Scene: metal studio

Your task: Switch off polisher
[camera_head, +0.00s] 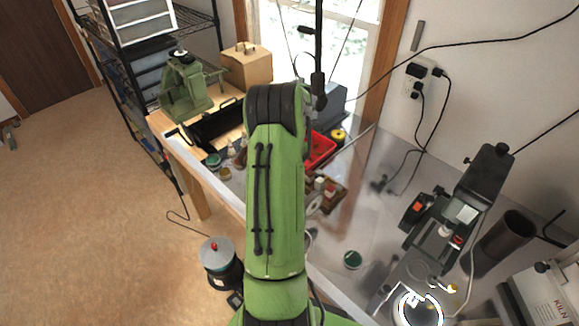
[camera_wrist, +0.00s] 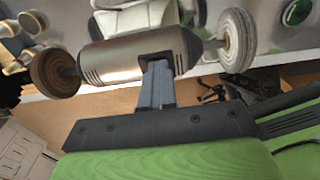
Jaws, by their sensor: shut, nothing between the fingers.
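The polisher (camera_wrist: 110,58) shows in the wrist view as a grey cylindrical motor with vent slots. It has a brown wheel (camera_wrist: 55,72) at the left end and a whitish wheel (camera_wrist: 238,40) at the right end. In the head view my green arm hides most of it; a pale wheel (camera_head: 313,204) shows just right of the arm. My gripper (camera_wrist: 156,66) is shut and empty. Its fingertips are at the dark recess in the motor's near side; I cannot tell whether they touch it. They cover any switch there. The head view does not show the fingers.
The workbench (camera_head: 337,253) runs along the wall. A dark machine (camera_head: 484,185) and a kiln (camera_head: 540,298) stand at right.

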